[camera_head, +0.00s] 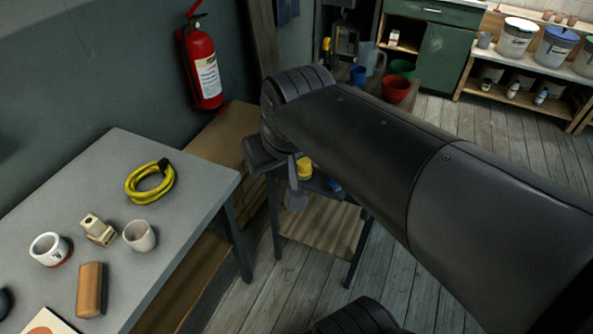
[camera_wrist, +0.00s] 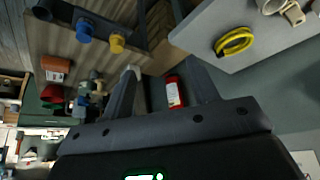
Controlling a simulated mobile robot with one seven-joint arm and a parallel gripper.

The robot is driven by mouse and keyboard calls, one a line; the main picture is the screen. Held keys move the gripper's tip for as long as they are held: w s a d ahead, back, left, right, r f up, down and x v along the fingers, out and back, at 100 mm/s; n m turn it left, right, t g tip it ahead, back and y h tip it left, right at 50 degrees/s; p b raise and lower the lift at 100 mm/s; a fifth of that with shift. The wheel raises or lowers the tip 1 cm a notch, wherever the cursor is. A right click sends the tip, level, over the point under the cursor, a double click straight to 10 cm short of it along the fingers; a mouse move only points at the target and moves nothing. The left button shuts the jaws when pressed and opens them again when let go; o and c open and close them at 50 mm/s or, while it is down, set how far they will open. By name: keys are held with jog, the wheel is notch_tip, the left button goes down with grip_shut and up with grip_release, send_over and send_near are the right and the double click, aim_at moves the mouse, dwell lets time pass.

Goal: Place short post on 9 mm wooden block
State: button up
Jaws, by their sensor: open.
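A small cream-coloured piece (camera_head: 97,230) stands on the grey table between two cups, with an upright part and a lower blocky part. I cannot tell whether these are the short post and the 9 mm wooden block. It also shows, partly cut off, at the top right of the wrist view (camera_wrist: 293,14). A brown block (camera_head: 91,289) lies nearer on the same table. My gripper (camera_wrist: 162,68) is open, with nothing visible between its fingers, away from the table. In the head view my arm hides most of it.
The grey table (camera_head: 190,200) holds a white cup (camera_head: 49,249), a grey cup (camera_head: 139,236) and a coiled yellow cable (camera_head: 150,182). Its right part is clear. A red fire extinguisher (camera_head: 203,70) hangs on the wall. Shelves with buckets (camera_head: 518,38) stand at the back right.

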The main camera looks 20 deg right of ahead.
jog(key=s+d+f+m, duration=0.1)
jog(key=s+d, duration=0.2)
jog(key=s, duration=0.2)
jog(key=shift+d+f+h, duration=0.2)
jog(key=shift+h, duration=0.1)
